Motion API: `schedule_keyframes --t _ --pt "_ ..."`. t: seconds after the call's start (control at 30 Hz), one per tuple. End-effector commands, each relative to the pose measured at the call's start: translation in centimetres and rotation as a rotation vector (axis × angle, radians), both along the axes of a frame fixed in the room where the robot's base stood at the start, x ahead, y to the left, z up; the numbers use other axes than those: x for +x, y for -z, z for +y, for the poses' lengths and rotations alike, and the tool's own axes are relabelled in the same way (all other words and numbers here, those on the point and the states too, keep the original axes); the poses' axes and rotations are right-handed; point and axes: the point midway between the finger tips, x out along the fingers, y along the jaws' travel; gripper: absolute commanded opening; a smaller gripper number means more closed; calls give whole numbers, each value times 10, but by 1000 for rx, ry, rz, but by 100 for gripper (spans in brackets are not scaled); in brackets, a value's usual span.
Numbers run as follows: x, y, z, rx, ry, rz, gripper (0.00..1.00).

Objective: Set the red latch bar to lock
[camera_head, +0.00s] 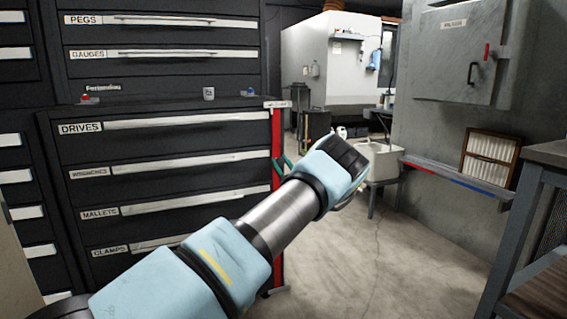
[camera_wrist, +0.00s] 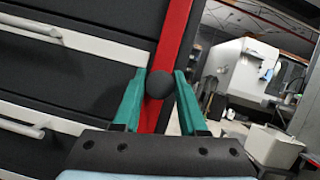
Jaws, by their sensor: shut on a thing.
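The red latch bar (camera_head: 277,140) runs upright along the right edge of the dark drawer cabinet. It also shows in the wrist view (camera_wrist: 174,35), slanted across the picture. A round black knob (camera_wrist: 160,84) stands out in front of the bar. My gripper (camera_head: 284,163) has teal fingers and is at the bar in the head view. In the wrist view its fingers are shut on the knob, one on each side. My arm hides part of the cabinet and the lower bar. A small pale plate (camera_head: 277,104) sits at the bar's top; its writing is too small to read.
Labelled drawers with long pale handles (camera_head: 187,119) lie left of the bar. A cup (camera_head: 208,93) and small items stand on the cabinet ledge. A white bin (camera_head: 383,160) is behind my gripper. A dark bench (camera_head: 545,154) stands at the right. The floor (camera_head: 400,260) between is clear.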

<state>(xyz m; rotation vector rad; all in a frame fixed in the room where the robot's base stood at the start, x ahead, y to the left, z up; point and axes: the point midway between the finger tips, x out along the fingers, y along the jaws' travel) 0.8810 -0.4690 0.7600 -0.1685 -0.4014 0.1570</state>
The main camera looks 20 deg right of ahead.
Motion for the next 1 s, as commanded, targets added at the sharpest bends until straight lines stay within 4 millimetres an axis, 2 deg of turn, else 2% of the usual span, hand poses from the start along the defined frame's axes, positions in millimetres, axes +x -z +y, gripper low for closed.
schedule_keyframes --t 0.2,0.23,0.47,0.77,0.87,1.0 --pt "0 2 6 -2 -13 -2 0" --pt "0 2 7 -2 -14 -2 45" --pt "0 1 5 -1 -12 -1 71" --pt "-2 2 3 -1 -8 -1 72" --pt "-10 6 1 1 -7 1 72" --pt "-33 15 -4 2 -6 0 72"
